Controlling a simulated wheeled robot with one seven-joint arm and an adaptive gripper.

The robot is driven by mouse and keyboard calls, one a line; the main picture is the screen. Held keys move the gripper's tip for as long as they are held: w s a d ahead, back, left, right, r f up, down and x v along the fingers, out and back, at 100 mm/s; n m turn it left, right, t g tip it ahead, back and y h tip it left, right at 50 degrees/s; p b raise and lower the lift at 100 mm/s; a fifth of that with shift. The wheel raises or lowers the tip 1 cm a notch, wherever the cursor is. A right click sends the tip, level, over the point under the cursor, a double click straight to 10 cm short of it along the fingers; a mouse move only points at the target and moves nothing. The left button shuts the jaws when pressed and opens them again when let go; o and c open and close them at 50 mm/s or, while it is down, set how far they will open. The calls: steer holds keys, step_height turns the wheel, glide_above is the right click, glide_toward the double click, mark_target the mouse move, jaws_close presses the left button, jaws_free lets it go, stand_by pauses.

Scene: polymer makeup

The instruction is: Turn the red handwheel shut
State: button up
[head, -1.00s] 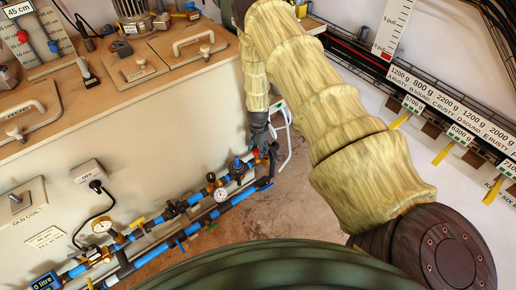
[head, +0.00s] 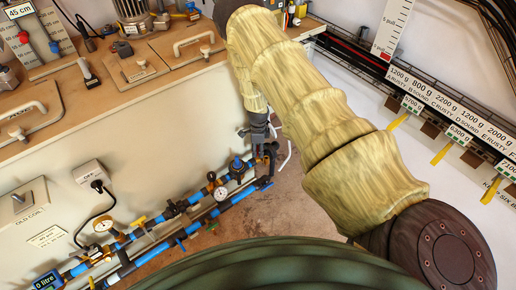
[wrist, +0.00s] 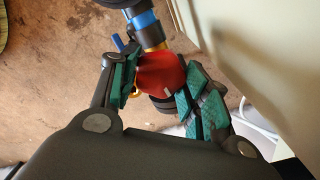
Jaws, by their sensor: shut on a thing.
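The red handwheel (wrist: 161,72) sits between the two green-padded fingers of my gripper (wrist: 160,80) in the wrist view. My gripper is shut on it, with a finger on its left and right sides. A pale mark shows near the wheel's lower edge. The wheel is on the pipe line, close to a blue and brass pipe section (wrist: 148,28). In the head view my gripper (head: 264,157) points down at the right end of the blue pipes (head: 198,214), and the handwheel is hidden there. How far the valve is turned cannot be seen.
A blue valve knob (head: 237,163) and round gauges (head: 222,194) stand on the pipes left of my gripper. The cream cabinet wall (head: 150,150) is close behind. A white cable (head: 285,155) hangs just right of my gripper. Open brown floor (head: 285,212) lies in front.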

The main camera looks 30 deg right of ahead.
steer(key=shift+m, duration=0.6)
steer(key=o, duration=1)
step_height(320, 180, up, 12)
stand_by(0.7)
